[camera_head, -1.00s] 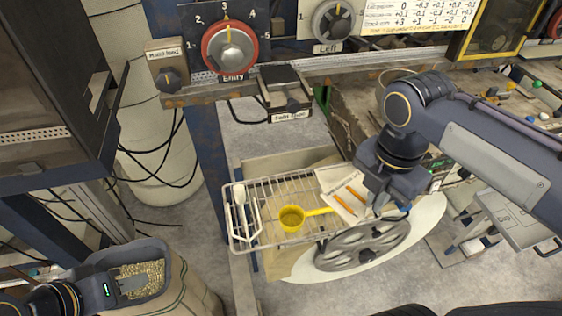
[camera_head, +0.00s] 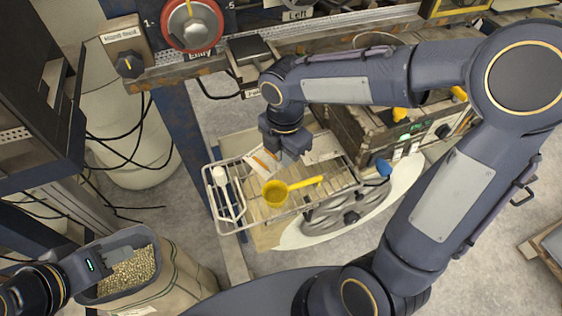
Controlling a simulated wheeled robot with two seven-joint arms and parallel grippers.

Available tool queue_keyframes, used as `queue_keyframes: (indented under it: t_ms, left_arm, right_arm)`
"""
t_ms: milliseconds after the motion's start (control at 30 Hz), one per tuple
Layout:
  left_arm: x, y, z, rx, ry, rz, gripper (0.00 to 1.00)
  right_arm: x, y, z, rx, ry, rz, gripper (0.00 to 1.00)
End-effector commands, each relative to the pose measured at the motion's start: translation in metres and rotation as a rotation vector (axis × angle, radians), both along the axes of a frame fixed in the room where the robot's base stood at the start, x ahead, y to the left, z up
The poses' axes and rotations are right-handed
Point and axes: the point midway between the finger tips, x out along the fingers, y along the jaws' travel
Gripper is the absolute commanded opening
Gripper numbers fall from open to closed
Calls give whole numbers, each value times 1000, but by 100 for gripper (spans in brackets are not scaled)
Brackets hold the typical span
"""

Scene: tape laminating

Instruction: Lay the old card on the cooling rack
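The wire rack (camera_head: 229,226) stands low in the middle of the head view, over a wooden surface. A white card with orange marks (camera_head: 263,161) is at the rack's back edge, directly under my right gripper (camera_head: 285,154). The gripper appears shut on the card; its fingertips are mostly hidden. I cannot tell whether the card touches the rack.
A panel with a red dial (camera_head: 191,25) and a metal rail are behind the rack.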

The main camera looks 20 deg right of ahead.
Motion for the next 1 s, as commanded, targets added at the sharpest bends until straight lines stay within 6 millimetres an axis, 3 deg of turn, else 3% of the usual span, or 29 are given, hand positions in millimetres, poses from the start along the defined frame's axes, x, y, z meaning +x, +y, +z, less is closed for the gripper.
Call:
queue_keyframes:
  t_ms: [333, 767, 933, 1000]
  left_arm:
    - [0, 0, -1, 0, 0, 0, 36]
    - [0, 0, -5, 0, 0, 0, 36]
    - [0, 0, -3, 0, 0, 0, 36]
    - [0, 0, -3, 0, 0, 0, 36]
  right_arm:
    - [5, 6, -38, 0, 1, 1, 0]
    - [5, 5, -44, 0, -1, 1, 0]
    - [5, 5, -43, 0, -1, 1, 24]
    - [5, 5, -43, 0, -1, 1, 25]
